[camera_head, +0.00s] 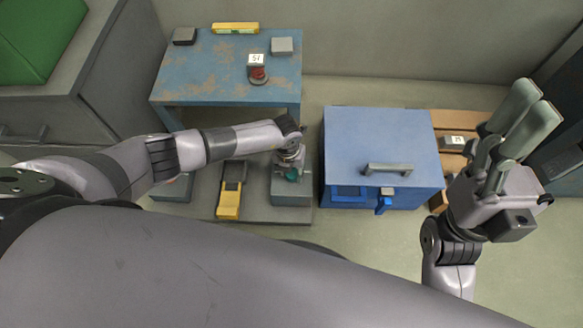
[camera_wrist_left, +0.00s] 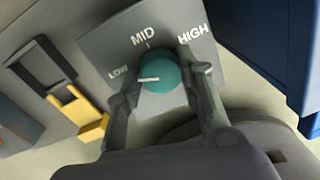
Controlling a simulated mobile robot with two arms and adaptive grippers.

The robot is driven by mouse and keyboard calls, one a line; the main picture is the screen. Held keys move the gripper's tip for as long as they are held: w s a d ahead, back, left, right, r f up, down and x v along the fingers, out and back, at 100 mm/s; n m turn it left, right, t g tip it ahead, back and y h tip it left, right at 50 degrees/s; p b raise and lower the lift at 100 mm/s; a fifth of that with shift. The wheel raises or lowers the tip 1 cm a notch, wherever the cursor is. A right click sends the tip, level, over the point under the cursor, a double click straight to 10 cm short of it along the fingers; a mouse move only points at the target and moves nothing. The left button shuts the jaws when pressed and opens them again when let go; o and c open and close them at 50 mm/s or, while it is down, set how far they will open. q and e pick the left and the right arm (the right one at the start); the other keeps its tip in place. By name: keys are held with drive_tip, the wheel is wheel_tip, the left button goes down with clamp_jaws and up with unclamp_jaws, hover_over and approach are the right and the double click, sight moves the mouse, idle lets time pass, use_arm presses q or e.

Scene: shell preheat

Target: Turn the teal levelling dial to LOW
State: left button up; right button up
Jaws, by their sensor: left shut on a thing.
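The teal dial (camera_wrist_left: 160,72) sits on a grey panel (camera_wrist_left: 105,45) marked LOW, MID and HIGH. Its white pointer line points left, toward the LOW side and slightly below that word. My left gripper (camera_wrist_left: 158,74) is shut on the dial, one finger on each side. In the head view, my left gripper (camera_head: 290,155) reaches down over the grey dial box (camera_head: 291,190), and a bit of teal shows beneath it. My right gripper (camera_head: 520,120) is empty and raised at the right, with a gap between its fingers.
A blue box (camera_head: 375,140) with a grey handle stands close right of the dial box. A yellow lever (camera_head: 229,203) is to its left. Behind is a worn blue table (camera_head: 200,75) with a red button (camera_head: 258,76). Brown slats (camera_head: 470,122) lie at the right.

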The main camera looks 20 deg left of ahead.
idle(0.3)
use_arm(q)
drive_tip(key=o, duration=1.2)
drive_tip(key=shift+c, duration=0.2)
drive_tip(key=shift+r, duration=0.1)
wheel_tip(320, 180, up, 12)
drive_tip(key=shift+a, duration=0.45)
drive_tip(key=shift+s+d, duration=0.1)
